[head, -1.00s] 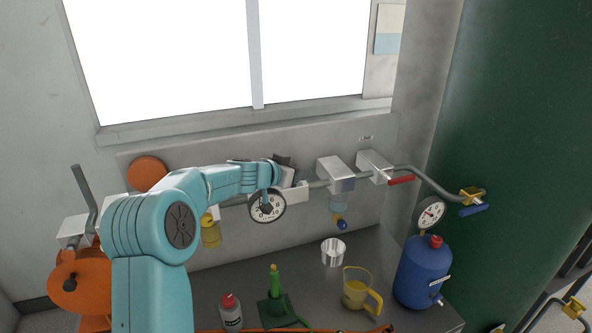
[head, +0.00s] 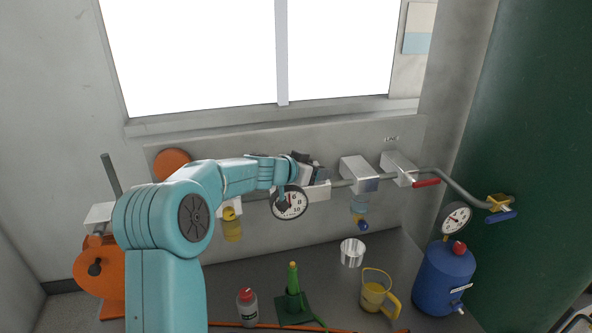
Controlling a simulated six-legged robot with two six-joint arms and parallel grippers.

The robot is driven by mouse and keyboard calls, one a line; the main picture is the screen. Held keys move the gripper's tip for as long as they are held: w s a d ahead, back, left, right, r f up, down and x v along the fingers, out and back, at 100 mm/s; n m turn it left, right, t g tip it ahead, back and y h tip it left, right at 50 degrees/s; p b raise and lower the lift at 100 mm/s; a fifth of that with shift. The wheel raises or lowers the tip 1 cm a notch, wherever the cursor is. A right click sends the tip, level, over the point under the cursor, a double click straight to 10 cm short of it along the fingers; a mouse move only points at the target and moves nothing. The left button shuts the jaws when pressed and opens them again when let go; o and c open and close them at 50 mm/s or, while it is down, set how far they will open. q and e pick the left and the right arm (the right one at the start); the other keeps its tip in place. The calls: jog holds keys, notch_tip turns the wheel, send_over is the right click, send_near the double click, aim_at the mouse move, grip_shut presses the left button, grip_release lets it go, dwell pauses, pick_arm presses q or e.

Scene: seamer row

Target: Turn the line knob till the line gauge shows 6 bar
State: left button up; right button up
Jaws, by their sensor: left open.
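The line gauge (head: 289,203) is a round white dial with a black rim, below the pipe run on the back wall. Part of its face is covered by my gripper, and I cannot read the needle surely. My left arm comes in from the lower left, and my left gripper (head: 301,172) is at the pipe just above the gauge. Its dark fingers are open beside a white block (head: 318,191). The line knob cannot be made out; it may be hidden by the gripper. My right gripper is not in view.
A red-handled valve (head: 426,183) and a blue-handled valve (head: 501,216) sit on the pipe to the right. A blue tank (head: 443,278) with its own gauge (head: 457,217), a yellow jug (head: 374,294), a metal cup (head: 352,252), a green stand (head: 294,305) and a bottle (head: 247,307) stand on the bench.

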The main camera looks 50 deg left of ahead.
pick_arm(q)
jog(key=v, duration=1.4)
jog(key=shift+s, duration=0.2)
